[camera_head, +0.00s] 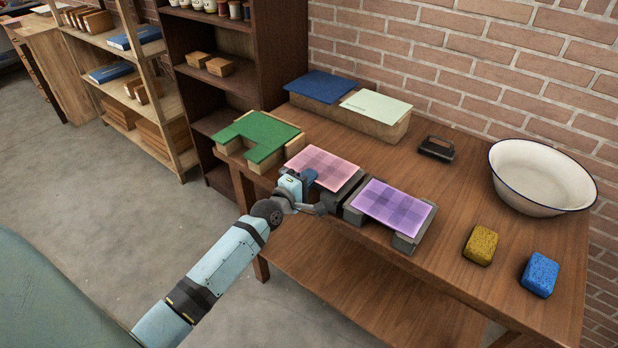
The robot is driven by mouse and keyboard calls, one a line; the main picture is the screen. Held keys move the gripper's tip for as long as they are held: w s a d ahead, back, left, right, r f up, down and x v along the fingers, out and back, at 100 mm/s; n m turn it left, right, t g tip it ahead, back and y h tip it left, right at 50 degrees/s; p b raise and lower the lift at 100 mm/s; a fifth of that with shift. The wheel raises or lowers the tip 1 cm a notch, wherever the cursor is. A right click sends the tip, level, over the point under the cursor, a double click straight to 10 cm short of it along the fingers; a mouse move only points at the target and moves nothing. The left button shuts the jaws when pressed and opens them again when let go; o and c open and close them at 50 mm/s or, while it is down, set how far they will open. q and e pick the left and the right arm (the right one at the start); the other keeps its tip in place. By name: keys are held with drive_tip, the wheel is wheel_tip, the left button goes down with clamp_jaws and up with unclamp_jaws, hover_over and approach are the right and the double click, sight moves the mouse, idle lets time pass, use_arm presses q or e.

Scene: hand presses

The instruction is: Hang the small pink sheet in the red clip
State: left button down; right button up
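A small pink checked sheet (322,166) lies flat on a dark grey block near the table's left front edge. My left gripper (328,206) is at the near edge of that block, just below the pink sheet in the picture. Its wrist covers the sheet's near left corner. I cannot tell whether it touches the sheet or block, or whether its fingers are open or shut. My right gripper is not in view. I see no red clip in this view.
A purple checked sheet (393,204) lies on a grey block to the right. A green piece (262,133) rests on wooden blocks at left. Blue (320,86) and pale green (376,106) sheets lie behind. A black device (436,149), white basin (541,176) and two sponges stand right.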

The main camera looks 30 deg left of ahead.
use_arm(q)
drive_tip(key=shift+r+p, duration=0.4)
drive_tip(key=shift+r, duration=0.55)
drive_tip(key=shift+f, duration=0.15)
drive_tip(key=shift+s+a+r+p, duration=0.1)
drive_tip(key=shift+s+r+p, duration=0.25)
drive_tip(key=shift+s, duration=0.25)
drive_tip(key=shift+s+r+p, duration=0.25)
drive_tip(key=shift+s+p, duration=0.1)
drive_tip(key=shift+s, duration=0.2)
drive_tip(key=s+a+r+p, duration=0.1)
drive_tip(key=s+p, duration=0.3)
drive_tip(key=s, duration=1.5)
drive_tip(key=shift+s+a+r+p, duration=0.25)
drive_tip(key=shift+s+r+p, duration=0.1)
drive_tip(key=shift+r, duration=0.05)
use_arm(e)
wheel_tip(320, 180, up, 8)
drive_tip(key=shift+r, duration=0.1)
